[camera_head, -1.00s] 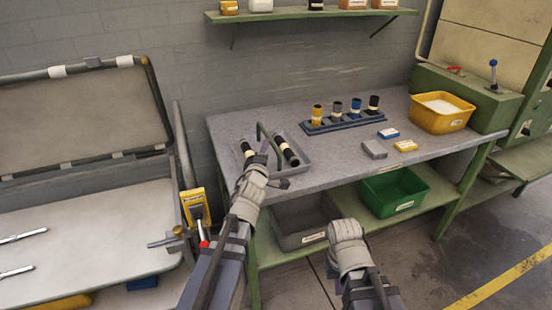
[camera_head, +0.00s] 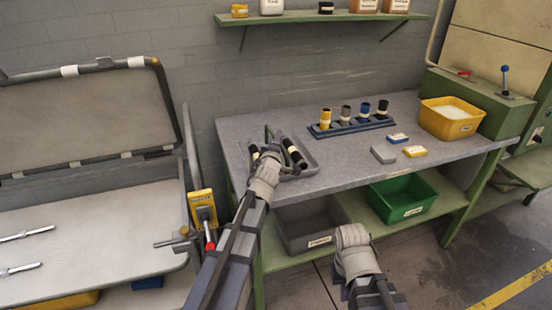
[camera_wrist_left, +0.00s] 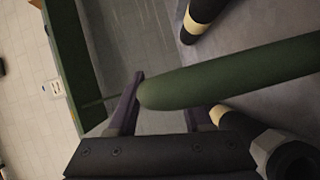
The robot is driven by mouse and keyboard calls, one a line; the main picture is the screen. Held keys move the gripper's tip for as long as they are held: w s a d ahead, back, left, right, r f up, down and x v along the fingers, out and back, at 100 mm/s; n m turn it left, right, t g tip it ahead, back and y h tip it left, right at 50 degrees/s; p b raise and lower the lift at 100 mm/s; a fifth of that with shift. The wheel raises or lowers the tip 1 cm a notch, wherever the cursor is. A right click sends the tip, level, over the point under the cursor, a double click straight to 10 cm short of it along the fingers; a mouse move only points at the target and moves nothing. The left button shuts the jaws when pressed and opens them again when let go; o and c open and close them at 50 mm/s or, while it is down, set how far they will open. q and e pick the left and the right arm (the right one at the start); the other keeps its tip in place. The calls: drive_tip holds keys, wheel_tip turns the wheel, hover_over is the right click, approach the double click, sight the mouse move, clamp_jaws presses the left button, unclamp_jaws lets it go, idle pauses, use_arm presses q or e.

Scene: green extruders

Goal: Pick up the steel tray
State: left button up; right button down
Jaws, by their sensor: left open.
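The grey steel tray (camera_head: 312,169) lies on the left part of the workbench, with black cylinders with pale bands (camera_head: 294,152) in it. Its green bar handle (camera_head: 267,132) rises above it and shows large in the left wrist view (camera_wrist_left: 240,75). My left gripper (camera_head: 270,157) is over the tray at the handle and hides part of both. In the left wrist view its jaws (camera_wrist_left: 168,103) are open, with the bar's end between them. My right gripper (camera_head: 352,236) is in front of the bench, away from the tray; its fingers are not clear.
A blue rack (camera_head: 350,127) with several coloured cylinders stands behind the tray. Small blocks (camera_head: 384,154) lie to its right, and a yellow bin (camera_head: 430,119) stands at the bench's right end. A green bin (camera_head: 390,206) and a grey bin (camera_head: 291,237) sit on the lower shelf.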

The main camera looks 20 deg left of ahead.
use_arm(q)
clamp_jaws()
idle(0.3)
idle(1.1)
